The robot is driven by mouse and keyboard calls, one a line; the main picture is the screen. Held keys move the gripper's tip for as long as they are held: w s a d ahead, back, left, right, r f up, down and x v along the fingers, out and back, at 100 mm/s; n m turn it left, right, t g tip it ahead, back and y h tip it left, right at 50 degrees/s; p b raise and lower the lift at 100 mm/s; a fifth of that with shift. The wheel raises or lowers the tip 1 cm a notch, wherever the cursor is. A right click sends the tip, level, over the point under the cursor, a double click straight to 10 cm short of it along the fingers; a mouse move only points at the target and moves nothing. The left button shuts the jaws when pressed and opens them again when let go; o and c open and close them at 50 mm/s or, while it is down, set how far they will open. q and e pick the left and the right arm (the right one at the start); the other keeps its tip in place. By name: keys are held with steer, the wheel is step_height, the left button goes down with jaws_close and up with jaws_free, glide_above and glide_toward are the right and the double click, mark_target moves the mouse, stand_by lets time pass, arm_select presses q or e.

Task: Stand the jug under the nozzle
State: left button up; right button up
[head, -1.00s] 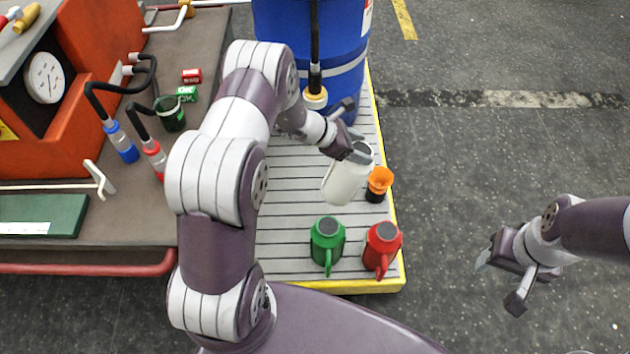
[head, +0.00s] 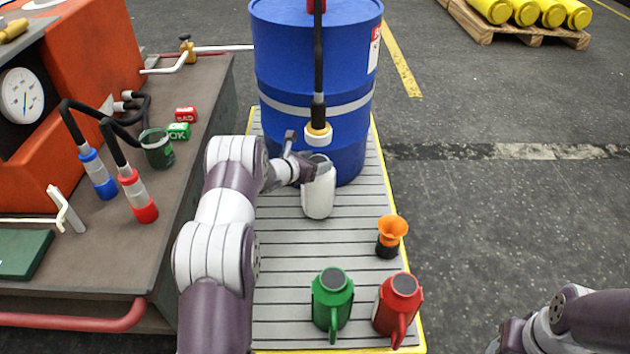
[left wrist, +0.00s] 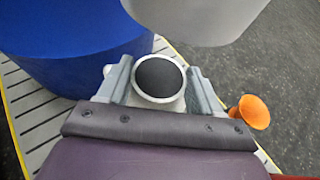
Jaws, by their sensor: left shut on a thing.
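The white jug (head: 319,196) is in my left gripper (head: 308,170), close in front of the blue drum and roughly upright. I cannot tell whether its base touches the slatted platform (head: 280,290). In the left wrist view the jug's dark round top (left wrist: 158,78) sits between the two jaws. The nozzle (head: 318,133), with a pale yellow-ringed end, hangs on a black pipe just above the jug in the head view. A blurred pale shape fills the top of the left wrist view. My right gripper (head: 502,342) is partly cut off at the bottom edge.
The blue drum (head: 310,75) stands behind the jug. An orange funnel-topped item (head: 391,236), a green jug (head: 332,300) and a red jug (head: 398,305) stand at the platform's right and front. A bench (head: 120,240) with hoses is on the left.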

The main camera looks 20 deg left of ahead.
mark_target(318, 196)
arm_select(q)
step_height(318, 196, down, 4)
steer(key=shift+r+b, duration=0.15)
steer(key=shift+b, duration=1.1)
steer(key=o, duration=1.6)
steer(key=shift+c, duration=0.2)
steer(key=shift+s, duration=0.1)
